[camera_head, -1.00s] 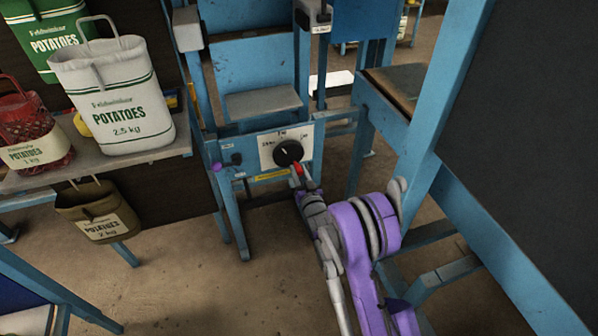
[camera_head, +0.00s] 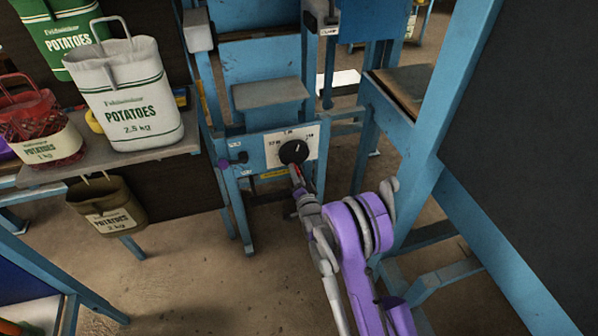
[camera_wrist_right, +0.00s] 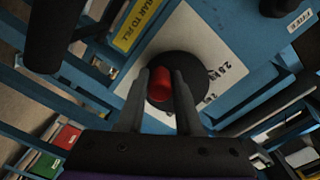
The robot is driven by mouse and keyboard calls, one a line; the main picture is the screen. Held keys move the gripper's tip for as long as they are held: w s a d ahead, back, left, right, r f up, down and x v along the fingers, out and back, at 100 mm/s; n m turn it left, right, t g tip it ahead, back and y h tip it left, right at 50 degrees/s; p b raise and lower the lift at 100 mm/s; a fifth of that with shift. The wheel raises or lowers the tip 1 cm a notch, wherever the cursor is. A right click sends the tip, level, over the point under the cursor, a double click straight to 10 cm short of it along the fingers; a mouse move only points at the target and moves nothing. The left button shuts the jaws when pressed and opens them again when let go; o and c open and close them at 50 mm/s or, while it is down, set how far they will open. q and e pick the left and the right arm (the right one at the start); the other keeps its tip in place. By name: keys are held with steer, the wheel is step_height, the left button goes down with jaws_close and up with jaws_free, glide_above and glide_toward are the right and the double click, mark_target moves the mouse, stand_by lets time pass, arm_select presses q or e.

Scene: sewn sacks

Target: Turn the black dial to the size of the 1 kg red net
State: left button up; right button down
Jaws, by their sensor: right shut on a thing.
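The black dial (camera_head: 293,152) is round and sits on a white plate (camera_head: 275,160) on the front of the blue machine. It carries a red grip piece, seen in the right wrist view (camera_wrist_right: 160,82). My right gripper (camera_wrist_right: 159,76) is shut on this red piece, one finger on each side. The small print around the dial is hard to read in the head view; "2.5 kg" shows beside it in the wrist view. The red net (camera_head: 36,118), labelled 1 kg, stands on the shelf at the left. My left gripper is not in view.
The white 2.5 kg potato sack (camera_head: 120,95) stands on the shelf (camera_head: 160,146) beside the red net. An olive 2 kg sack (camera_head: 106,205) hangs below, and a green sack (camera_head: 60,35) is behind. A dark panel in a blue frame (camera_head: 450,100) fills the right side.

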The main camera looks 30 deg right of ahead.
steer(key=m, duration=0.1)
steer(key=a+m+p, duration=0.1)
steer(key=m, duration=0.1)
steer(key=shift+w+r+m, duration=0.15)
steer(key=shift+r+m, duration=0.15)
steer(key=shift+r, duration=0.1)
steer(key=shift+w+a+r+m+p, duration=0.1)
steer(key=shift+a+r+m+p, duration=0.15)
steer(key=shift+m+p, duration=0.5)
steer(key=shift+a+r+m+p, duration=0.15)
steer(key=shift+a+m+p, duration=0.1)
steer(key=shift+m, duration=0.9)
steer(key=c, duration=0.6)
jaws_free()
steer(key=v, duration=1)
steer(key=shift+s, duration=0.4)
